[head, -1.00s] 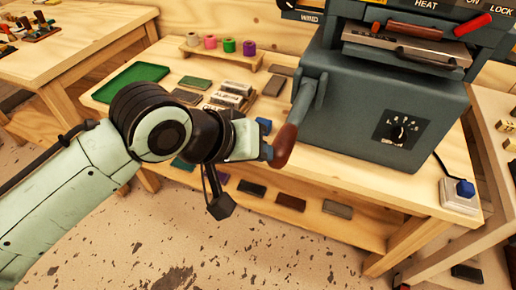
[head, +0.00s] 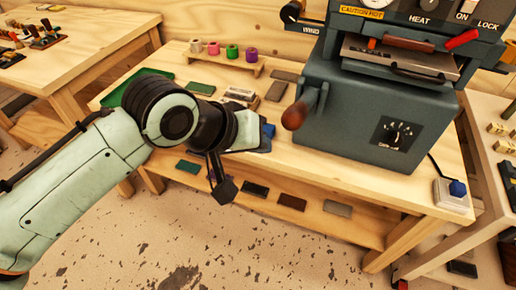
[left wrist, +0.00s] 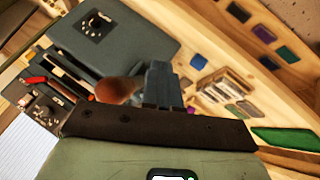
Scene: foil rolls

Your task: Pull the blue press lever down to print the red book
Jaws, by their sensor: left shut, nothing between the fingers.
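The blue-grey press (head: 375,110) stands on the wooden bench. Its side lever (head: 312,100) ends in a brown knob (head: 293,117), which sticks out at the press's left. My left gripper (head: 266,138) is shut and empty, left of and below the knob in the head view, with a gap between. In the left wrist view the shut fingers (left wrist: 160,85) are beside the knob (left wrist: 118,89); I cannot tell the depth gap there. A red-brown bar (head: 409,43) shows at the press's front opening; I cannot make out a red book. My right gripper is not in view.
Colored spools (head: 232,51) stand on a low rack behind. Small blocks and a green tray (head: 130,88) lie left of the press. Several flat pieces lie on the lower shelf.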

